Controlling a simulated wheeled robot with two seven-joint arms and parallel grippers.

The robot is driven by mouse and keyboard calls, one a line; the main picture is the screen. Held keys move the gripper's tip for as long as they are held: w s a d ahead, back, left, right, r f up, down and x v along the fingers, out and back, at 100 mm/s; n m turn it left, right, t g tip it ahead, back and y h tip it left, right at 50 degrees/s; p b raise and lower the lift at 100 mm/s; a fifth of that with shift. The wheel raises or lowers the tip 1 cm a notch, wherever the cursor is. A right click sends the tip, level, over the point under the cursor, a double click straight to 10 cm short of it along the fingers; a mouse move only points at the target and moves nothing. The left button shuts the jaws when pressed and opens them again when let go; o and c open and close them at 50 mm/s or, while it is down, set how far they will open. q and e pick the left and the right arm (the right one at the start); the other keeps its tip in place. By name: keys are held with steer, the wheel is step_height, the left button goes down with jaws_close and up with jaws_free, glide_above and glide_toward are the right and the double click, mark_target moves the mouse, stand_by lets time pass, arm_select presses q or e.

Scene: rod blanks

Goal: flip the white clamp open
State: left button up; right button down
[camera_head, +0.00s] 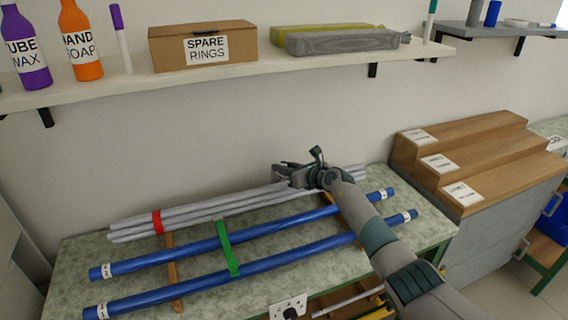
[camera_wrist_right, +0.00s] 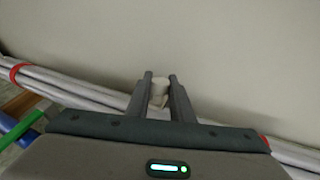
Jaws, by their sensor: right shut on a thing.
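The white clamp (camera_wrist_right: 158,90) shows as a small pale piece between the fingers of my right gripper (camera_wrist_right: 160,78) in the right wrist view. The fingers are shut on it, above the bundle of grey rods (camera_wrist_right: 90,92). In the head view my right gripper (camera_head: 281,169) is over the back of the table, by the grey rods (camera_head: 210,212), and it hides the clamp there. I cannot tell how far the clamp is open. My left gripper is in neither view.
A red band (camera_head: 157,222) is around the grey rods at left. A green clamp (camera_head: 228,250) spans two blue rods (camera_head: 160,257) in front. A wall shelf (camera_head: 110,88) with bottles and a box hangs above. A stepped wooden block (camera_head: 440,178) stands at right.

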steer(key=shift+w+a+r+g+h+p, duration=0.1)
steer(key=shift+w+r+g+h+p, duration=0.5)
steer(key=shift+p, duration=0.8)
steer(key=shift+r+m+g, duration=0.2)
steer(key=shift+m+g, duration=0.1)
steer(key=shift+g, duration=0.1)
steer(key=shift+w+a+r+g, duration=0.2)
steer(key=shift+w+g, duration=0.1)
steer(key=shift+g, duration=0.1)
